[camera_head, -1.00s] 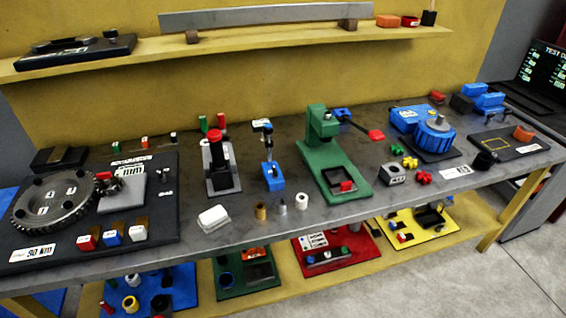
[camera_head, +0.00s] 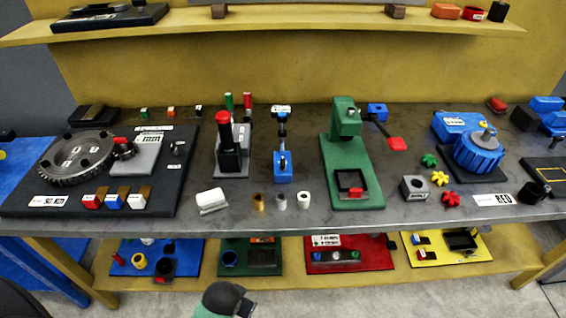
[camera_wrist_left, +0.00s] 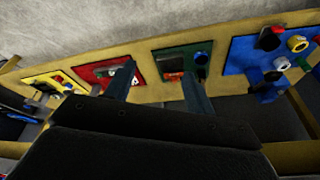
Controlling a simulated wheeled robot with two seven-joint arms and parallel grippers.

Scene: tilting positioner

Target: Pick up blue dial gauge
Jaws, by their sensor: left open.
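The blue dial gauge (camera_head: 283,167) stands upright on the workbench, left of the green press. It has a blue block base, a thin dark post and a small pale-faced head at the top. Nothing touches it. My left gripper (camera_wrist_left: 158,72) shows in the left wrist view with its two fingers apart and nothing between them. The lower shelf with its coloured mats is behind the fingers in that view. The dial gauge cannot be made out there. My right gripper is not in view.
A black stand with a red top (camera_head: 224,145) is left of the gauge, and the green press (camera_head: 345,150) is right of it. Small cylinders (camera_head: 281,201) and a white block (camera_head: 211,201) sit in front. The lower shelf (camera_head: 290,278) holds coloured mats.

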